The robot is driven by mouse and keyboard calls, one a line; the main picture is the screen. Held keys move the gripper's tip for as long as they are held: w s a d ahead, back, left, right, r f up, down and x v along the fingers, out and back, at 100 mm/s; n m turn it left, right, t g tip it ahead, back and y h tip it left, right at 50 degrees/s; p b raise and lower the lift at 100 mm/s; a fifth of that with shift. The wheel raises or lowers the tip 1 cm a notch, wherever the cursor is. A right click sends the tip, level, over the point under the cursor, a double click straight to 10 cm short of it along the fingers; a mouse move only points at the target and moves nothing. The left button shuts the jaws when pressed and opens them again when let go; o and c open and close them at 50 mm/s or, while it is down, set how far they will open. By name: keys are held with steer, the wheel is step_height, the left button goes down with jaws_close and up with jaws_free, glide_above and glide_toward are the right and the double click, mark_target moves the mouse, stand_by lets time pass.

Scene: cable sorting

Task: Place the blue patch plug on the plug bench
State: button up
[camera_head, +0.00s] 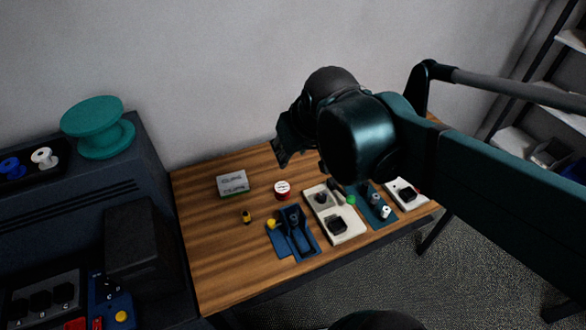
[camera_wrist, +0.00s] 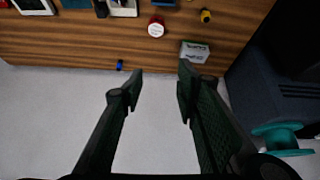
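A small blue piece (camera_wrist: 120,65), likely the blue patch plug, lies near the table's wall-side edge in the wrist view. I cannot make it out in the head view, where my arm covers that area. My gripper (camera_wrist: 161,72) is open and empty, its fingers apart from the blue piece, which sits left of the left fingertip. In the head view my gripper (camera_head: 284,142) is above the back of the table. A blue slotted fixture (camera_head: 304,249) and a teal board (camera_head: 376,218) stand on the table; I cannot tell which is the plug bench.
The wooden table (camera_head: 210,270) also holds a white-green box (camera_head: 232,184), a red-white spool (camera_head: 282,190), a yellow-black plug (camera_head: 246,216), a pale panel (camera_head: 345,236) and a white device (camera_head: 404,194). A dark cabinet (camera_head: 150,170) borders the left; the wall (camera_head: 200,70) stands behind.

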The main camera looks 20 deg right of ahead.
steer(key=shift+t, duration=0.5)
steer(key=shift+s+a+f, duration=0.25)
steer(key=shift+s+f, duration=0.1)
steer(key=shift+s, duration=0.5)
steer(key=shift+s+a+f, duration=0.3)
steer(key=shift+s, duration=0.6)
steer(key=shift+s+a+f, duration=0.25)
steer(key=shift+s+f, duration=0.1)
steer(key=shift+s, duration=0.5)
